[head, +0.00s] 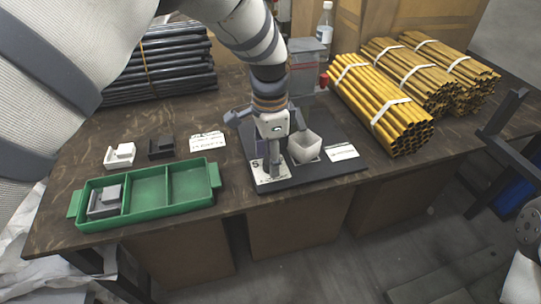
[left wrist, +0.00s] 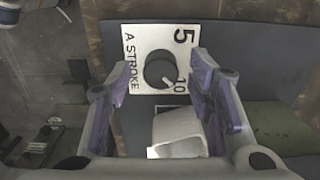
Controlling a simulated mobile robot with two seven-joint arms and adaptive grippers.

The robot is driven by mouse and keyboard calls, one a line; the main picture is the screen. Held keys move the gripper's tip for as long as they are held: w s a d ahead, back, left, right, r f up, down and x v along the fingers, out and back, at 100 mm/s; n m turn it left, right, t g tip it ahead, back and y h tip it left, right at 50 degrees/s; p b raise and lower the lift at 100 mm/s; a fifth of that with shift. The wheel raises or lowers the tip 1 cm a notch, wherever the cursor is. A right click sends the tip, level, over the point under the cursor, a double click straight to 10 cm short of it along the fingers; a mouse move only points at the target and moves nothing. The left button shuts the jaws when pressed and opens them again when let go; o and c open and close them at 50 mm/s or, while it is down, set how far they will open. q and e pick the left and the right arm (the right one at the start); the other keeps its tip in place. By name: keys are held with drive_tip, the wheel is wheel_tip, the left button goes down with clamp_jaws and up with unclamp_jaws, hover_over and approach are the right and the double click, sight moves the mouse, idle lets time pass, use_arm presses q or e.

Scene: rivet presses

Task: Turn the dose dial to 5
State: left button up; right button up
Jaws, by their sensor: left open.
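The dose dial (left wrist: 160,70) is a round black knob on a white plate (left wrist: 135,42) marked 5, 10 and "A STROKE". Its white pointer line points to the lower right in the left wrist view, towards the 10. My left gripper (left wrist: 158,68) is open, with one finger on each side of the dial; I cannot tell whether they touch it. In the head view my left gripper (head: 274,172) points down over the plate (head: 257,172) on the dark press base (head: 310,180) and hides the dial.
A white cup-like part (head: 304,146) stands just right of my left gripper. A green tray (head: 150,190) holds a grey block at left. White and black blocks lie behind it. Yellow tube bundles (head: 385,105) lie at right, dark tubes (head: 165,65) at back left.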

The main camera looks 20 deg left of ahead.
use_arm(q)
clamp_jaws()
drive_tip(key=shift+n, duration=0.3)
use_arm(e)
drive_tip(key=shift+w+r, duration=0.1)
use_arm(q)
drive_tip(key=n+p, duration=0.1)
drive_tip(key=n, duration=0.2)
drive_tip(key=shift+n, duration=0.4)
drive_tip(key=n, duration=0.9)
drive_tip(key=shift+p, duration=0.35)
drive_tip(key=shift+f+n, duration=0.1)
drive_tip(key=shift+n, duration=2.1)
use_arm(e)
drive_tip(key=shift+w+r+t, duration=0.4)
drive_tip(key=shift+w+r, duration=0.5)
drive_tip(key=shift+r, duration=0.05)
